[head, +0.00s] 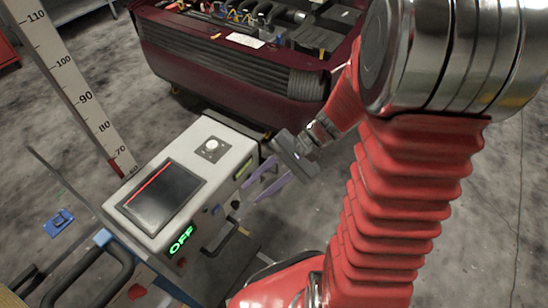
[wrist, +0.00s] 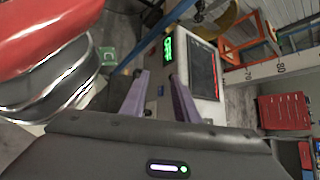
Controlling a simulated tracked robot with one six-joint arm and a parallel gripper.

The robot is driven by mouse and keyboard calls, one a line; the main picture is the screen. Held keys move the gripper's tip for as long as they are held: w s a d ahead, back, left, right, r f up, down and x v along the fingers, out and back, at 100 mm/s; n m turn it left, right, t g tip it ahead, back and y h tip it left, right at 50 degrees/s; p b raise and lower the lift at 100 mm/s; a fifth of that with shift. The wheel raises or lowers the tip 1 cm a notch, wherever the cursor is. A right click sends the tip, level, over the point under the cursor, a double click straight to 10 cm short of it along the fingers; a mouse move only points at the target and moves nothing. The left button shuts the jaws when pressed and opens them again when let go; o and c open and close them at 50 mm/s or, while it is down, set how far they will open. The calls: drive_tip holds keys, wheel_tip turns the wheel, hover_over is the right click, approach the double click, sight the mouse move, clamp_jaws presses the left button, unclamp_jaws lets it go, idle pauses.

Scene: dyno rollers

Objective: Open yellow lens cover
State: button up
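A white box-shaped device (head: 229,145) stands in the middle of the head view, with a dark screen (head: 163,193) and a green "OFF" display (head: 181,240). A small yellow-green strip (head: 243,168) shows on its side facing my gripper; I cannot tell whether this is the yellow lens cover. My gripper (head: 257,189) is beside that side, its two purple fingers apart and pointing towards it. In the wrist view my gripper (wrist: 157,76) is open with nothing held between the fingers. The device (wrist: 203,95) shows just to the right of the fingers there.
A dark red car front with an open engine bay (head: 225,65) stands behind the device. A measuring scale (head: 75,85) rises at the left. A black handle (head: 85,275) and a blue item (head: 59,222) are lower left. A red cabinet (wrist: 284,113) shows in the wrist view.

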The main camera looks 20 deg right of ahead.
drive_tip(key=w+d+f+m+t+y, duration=0.3)
drive_tip(key=w+f+m+t, duration=0.1)
drive_tip(key=f+m, duration=0.1)
drive_tip(key=m+t+h, duration=0.6)
drive_tip(key=m+t, duration=0.7)
drive_tip(key=m, duration=0.3)
approach(277, 166)
drive_tip(key=v, duration=0.3)
drive_tip(key=shift+d+f, duration=0.25)
drive_tip(key=shift+f, duration=0.2)
drive_tip(key=shift+f+x, duration=0.15)
drive_tip(key=shift+x, duration=3.3)
drive_tip(key=shift+f+x, duration=0.15)
drive_tip(key=shift+x, duration=3.25)
drive_tip(key=shift+r, duration=0.1)
drive_tip(key=shift+d, duration=0.1)
clamp_jaws()
